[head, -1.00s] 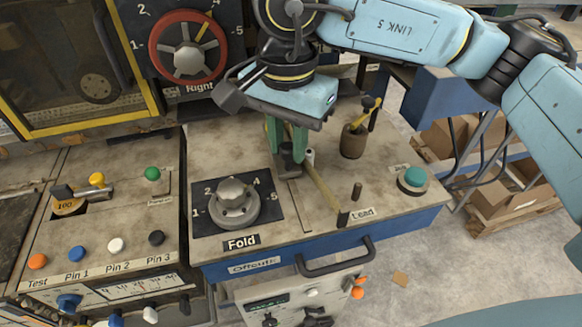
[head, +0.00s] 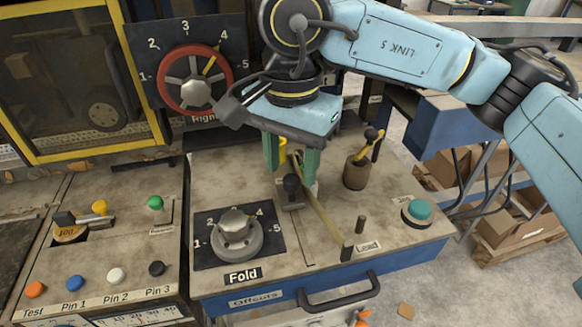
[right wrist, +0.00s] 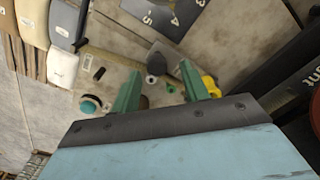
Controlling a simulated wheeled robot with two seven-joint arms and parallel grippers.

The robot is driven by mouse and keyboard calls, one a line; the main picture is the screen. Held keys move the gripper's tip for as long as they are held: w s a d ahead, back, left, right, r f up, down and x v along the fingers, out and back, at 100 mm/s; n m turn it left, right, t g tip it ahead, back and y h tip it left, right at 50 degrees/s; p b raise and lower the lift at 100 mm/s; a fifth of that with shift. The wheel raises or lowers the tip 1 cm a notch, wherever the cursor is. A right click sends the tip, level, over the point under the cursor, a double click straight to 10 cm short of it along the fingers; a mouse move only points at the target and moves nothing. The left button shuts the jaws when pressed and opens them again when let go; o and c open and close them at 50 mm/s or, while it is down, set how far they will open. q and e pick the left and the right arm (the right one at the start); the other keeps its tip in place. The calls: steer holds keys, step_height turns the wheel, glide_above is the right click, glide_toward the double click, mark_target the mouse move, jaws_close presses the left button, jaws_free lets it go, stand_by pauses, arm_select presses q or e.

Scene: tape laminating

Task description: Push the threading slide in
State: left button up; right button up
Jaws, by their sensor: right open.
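The threading slide appears to be the small black-handled piece (head: 292,187) beside a slot in the worn bench top, just left of a slanting tan strip (head: 322,216). My right gripper (head: 291,160) has green fingers. They stand apart above and behind the black handle, with nothing clearly held between them. In the right wrist view the open fingers (right wrist: 161,78) spread over the bench, and a dark handle-like shape (right wrist: 158,55) shows between and beyond them. Whether a finger touches the slide cannot be told. The slide's far end is partly hidden. My left gripper is out of view.
The Fold dial (head: 236,236) stands left of the slide. A brown cup (head: 356,172) with a yellow-handled tool and a teal button (head: 419,209) stand to the right. A short dark peg (head: 360,224) is near the Lead label. A yellow-framed window (head: 80,80) is at back left.

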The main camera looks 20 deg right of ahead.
step_height(320, 180, up, 10)
stand_by(0.3)
steer(key=shift+r, duration=0.1)
